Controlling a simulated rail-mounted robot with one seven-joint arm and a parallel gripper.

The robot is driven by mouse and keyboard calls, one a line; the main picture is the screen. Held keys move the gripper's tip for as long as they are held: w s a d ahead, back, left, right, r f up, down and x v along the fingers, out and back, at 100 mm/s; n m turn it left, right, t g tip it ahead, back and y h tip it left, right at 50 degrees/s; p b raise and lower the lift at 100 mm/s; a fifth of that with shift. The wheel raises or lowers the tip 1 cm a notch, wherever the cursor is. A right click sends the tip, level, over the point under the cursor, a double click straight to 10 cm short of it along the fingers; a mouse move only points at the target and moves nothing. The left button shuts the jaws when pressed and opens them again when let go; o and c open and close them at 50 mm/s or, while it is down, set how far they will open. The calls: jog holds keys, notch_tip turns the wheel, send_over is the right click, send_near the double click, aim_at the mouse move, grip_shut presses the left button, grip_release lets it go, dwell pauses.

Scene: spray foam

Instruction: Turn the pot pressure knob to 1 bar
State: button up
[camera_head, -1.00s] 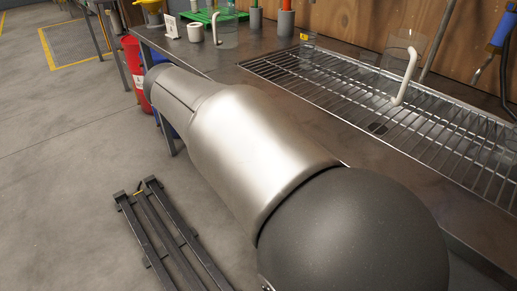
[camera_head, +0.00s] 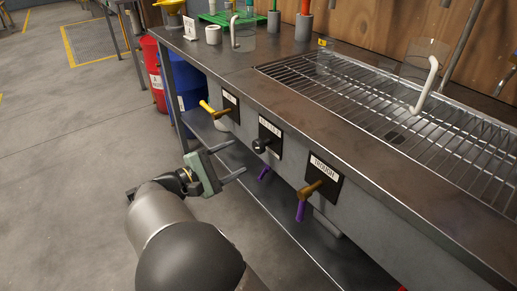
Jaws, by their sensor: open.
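A small black round knob (camera_head: 260,146) sits on a dark labelled plate (camera_head: 271,133) in the middle of the bench's front panel. The plate's lettering is too small to read, so I cannot tell the knob's setting or confirm it is the pot pressure knob. My gripper (camera_head: 237,157) is open and empty, its two fingers parallel and pointing right toward the panel. In the picture its fingertips are just left of the knob, with a gap between them and it.
A wire rack (camera_head: 370,105) is set in the bench top (camera_head: 240,68). Red (camera_head: 153,70) and blue (camera_head: 190,85) barrels stand behind the bench's left end.

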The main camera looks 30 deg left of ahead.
aim_at(256, 148)
jog(key=b+x, duration=0.1)
jog(key=x, duration=0.7)
jog(key=shift+w+d, duration=0.15)
jog(key=shift+w, duration=0.2)
jog(key=c, duration=1)
